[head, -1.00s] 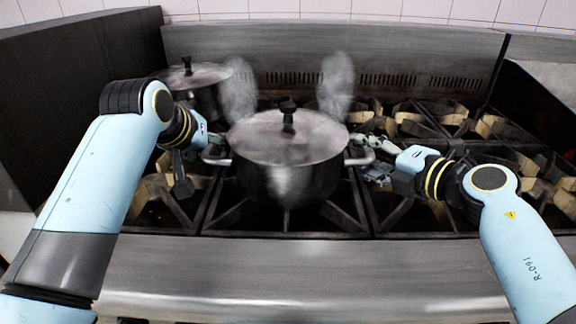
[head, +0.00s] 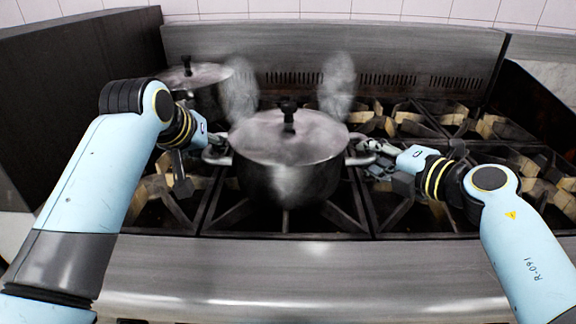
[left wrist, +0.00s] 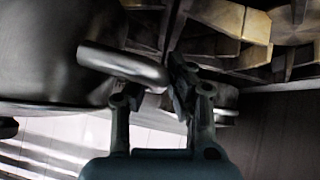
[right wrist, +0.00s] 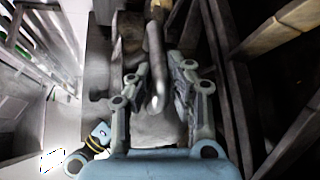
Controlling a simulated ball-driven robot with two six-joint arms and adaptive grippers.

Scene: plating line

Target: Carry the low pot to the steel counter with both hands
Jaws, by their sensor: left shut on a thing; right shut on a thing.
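The low pot (head: 290,182) is dark steel with a lid and black knob, and sits upright on the stove grates in the middle of the head view. My left gripper (head: 214,152) is shut on its left side handle; this handle (left wrist: 125,64) also shows in the left wrist view, partly behind the fingers. My right gripper (head: 370,160) is shut on the right side handle, which the right wrist view shows as a metal loop (right wrist: 158,90) between the fingers. The steel counter cannot be made out with certainty.
A second lidded pot (head: 196,77) stands close behind on the left. Steam rises at both sides behind the low pot. Empty burner grates (head: 445,118) lie to the right. A dark panel (head: 80,90) stands at the left, and a steel front ledge (head: 300,275) runs along the stove.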

